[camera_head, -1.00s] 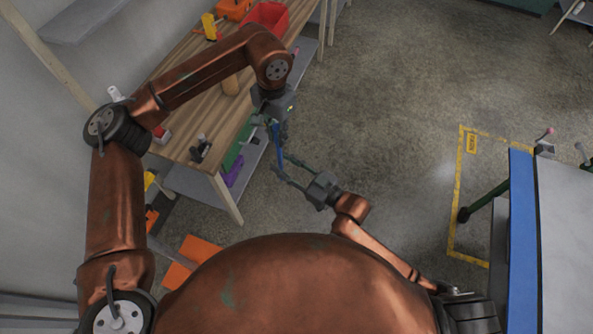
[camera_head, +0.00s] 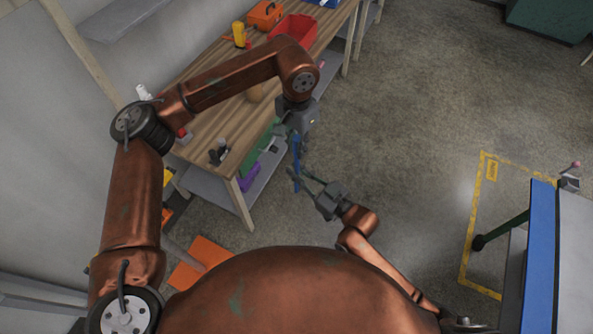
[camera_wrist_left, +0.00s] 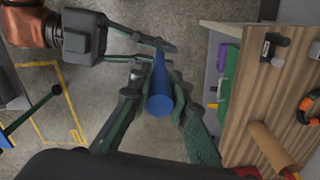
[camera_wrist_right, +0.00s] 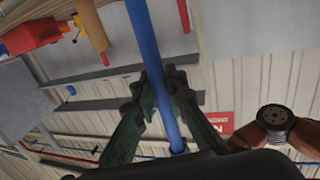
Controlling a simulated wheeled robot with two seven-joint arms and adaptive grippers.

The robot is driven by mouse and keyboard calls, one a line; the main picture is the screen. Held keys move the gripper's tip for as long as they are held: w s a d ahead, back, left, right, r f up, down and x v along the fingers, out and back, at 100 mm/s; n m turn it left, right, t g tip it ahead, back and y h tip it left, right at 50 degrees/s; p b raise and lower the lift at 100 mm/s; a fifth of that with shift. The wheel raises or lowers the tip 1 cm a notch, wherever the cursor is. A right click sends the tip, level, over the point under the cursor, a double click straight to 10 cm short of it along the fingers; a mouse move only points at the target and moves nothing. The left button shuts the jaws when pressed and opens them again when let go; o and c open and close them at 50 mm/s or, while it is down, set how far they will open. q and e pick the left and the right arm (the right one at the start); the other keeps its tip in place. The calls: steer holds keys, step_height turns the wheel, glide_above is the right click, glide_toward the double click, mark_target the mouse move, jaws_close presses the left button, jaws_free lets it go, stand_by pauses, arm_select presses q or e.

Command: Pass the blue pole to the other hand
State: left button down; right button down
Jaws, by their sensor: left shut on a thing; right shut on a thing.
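The blue pole (camera_head: 297,150) hangs roughly upright in the open space beside the workbench. My left gripper (camera_head: 292,133) is shut on its upper part. My right gripper (camera_head: 299,179) comes in from the lower right and is shut on the pole below the left one. In the left wrist view the pole (camera_wrist_left: 160,98) sits between the left fingers, seen end-on, with the right gripper's fingers (camera_wrist_left: 160,47) at its far end. In the right wrist view the pole (camera_wrist_right: 146,38) passes between the right fingers (camera_wrist_right: 162,95). The exact finger contact is partly hidden.
A wooden workbench (camera_head: 222,118) with a red bin (camera_head: 296,30), an orange toolbox (camera_head: 265,14) and tools stands close at the left. A blue-edged table (camera_head: 541,235) stands at the right. The floor (camera_head: 420,110) between them is clear.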

arm_select(q)
steer(key=c, duration=1.7)
jaws_free()
steer(key=shift+w, duration=0.1)
